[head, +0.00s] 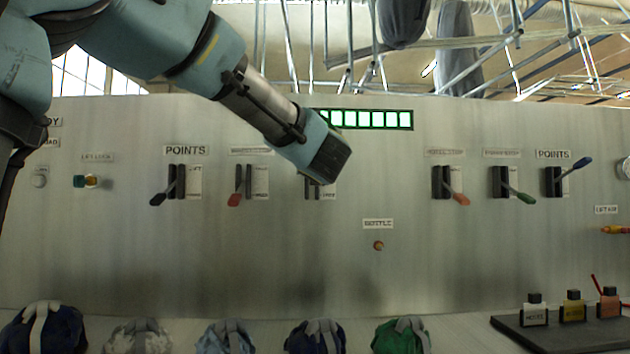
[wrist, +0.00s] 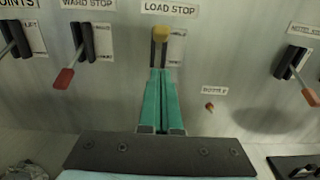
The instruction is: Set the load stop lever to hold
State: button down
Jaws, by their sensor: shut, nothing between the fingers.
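The load stop lever (wrist: 160,33) has a yellow knob and shows in the wrist view under the LOAD STOP label (wrist: 169,8). Its knob is near the top of its dark slot, just beyond my fingertips. A small marked plate (wrist: 176,47) sits right of the slot, its words too small to read. My gripper (wrist: 161,72) has its two teal fingers shut together, pointing at the lever from below; I cannot tell if they touch it. In the head view my gripper (head: 328,160) hides the lever's knob and label; only part of its slot and plate (head: 328,192) shows.
Neighbouring levers flank it: a red-handled one (head: 234,199) to the left and an orange-handled one (head: 461,199) to the right. A small red-orange knob (head: 378,245) sits below right. A green-lit bar (head: 370,119) is above.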

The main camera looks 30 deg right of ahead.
jog(key=v, duration=0.3)
jog(key=shift+r, duration=0.25)
jog(key=w+a+f+m+g+y, duration=0.1)
jog(key=w+a+f+m+g, duration=0.2)
jog(key=a+f+m, duration=0.55)
jog(key=w+a+f+m+g+y, duration=0.1)
jog(key=w+a+f+m+g, duration=0.4)
jog(key=f+m, duration=0.6)
jog(key=s+a+f+m+g+y, duration=0.1)
jog(key=s+a+f+m+g, duration=0.1)
jog(key=s+a+f+m, duration=0.2)
jog(key=s+a+f+m+g+y+p, duration=0.1)
jog(key=s+a+f+m+g+y, duration=0.1)
jog(key=s+a+f+m, duration=0.2)
jog(key=s+a+f+m+g+y+p, duration=0.1)
jog(key=s+a+f+m, duration=0.3)
jog(key=s+a+f, duration=0.5)
jog(key=a+f+g+y, duration=0.1)
jog(key=a+f, duration=0.4)
jog(key=a, duration=0.4)
jog(key=shift+g, duration=0.4)
jog(key=shift+a+f+m, duration=0.1)
jog(key=shift+m, duration=0.15)
